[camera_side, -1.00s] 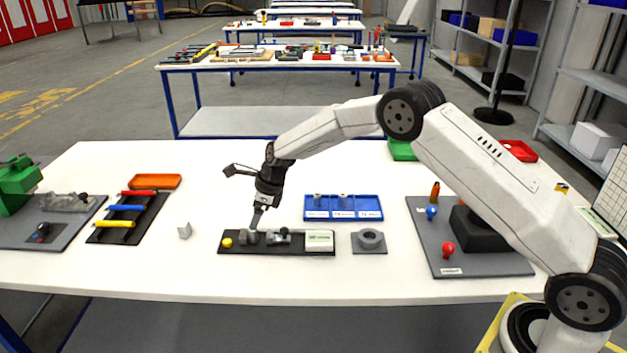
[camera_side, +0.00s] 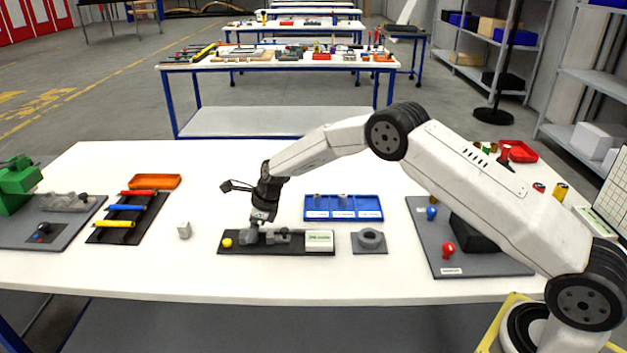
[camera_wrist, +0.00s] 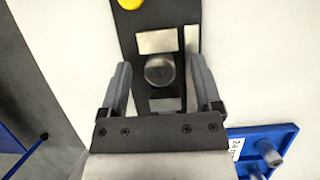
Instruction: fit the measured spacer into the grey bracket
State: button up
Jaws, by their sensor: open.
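In the wrist view a round metal piece, seemingly the spacer (camera_wrist: 158,71), sits between pale metal blocks on the black gauge board (camera_wrist: 125,22). My gripper (camera_wrist: 160,62) is open, with one finger on each side of the round piece and gaps between. In the side view my gripper (camera_side: 252,233) is low over the left part of the gauge board (camera_side: 290,250) and hides the spacer. A white readout box (camera_side: 319,240) sits at the board's right end; its text is too small to read. A grey square plate with a round collar (camera_side: 370,239) lies to the right; I cannot tell if it is the grey bracket.
A blue tray (camera_side: 343,214) with labelled compartments and small grey cylinders stands behind the board. A yellow button (camera_side: 227,243) is at the board's left end. A small pale block (camera_side: 184,230) stands left. A grey panel with coloured knobs (camera_side: 470,262) lies right.

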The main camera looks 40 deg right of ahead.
grip_shut()
jog(key=shift+r, duration=0.1)
jog(key=shift+r, duration=0.7)
jog(key=s+d+r, duration=0.1)
jog(key=s+r, duration=1)
jog(key=s, duration=0.3)
jog(key=shift+d+r, duration=0.15)
jog(key=shift+r, duration=0.05)
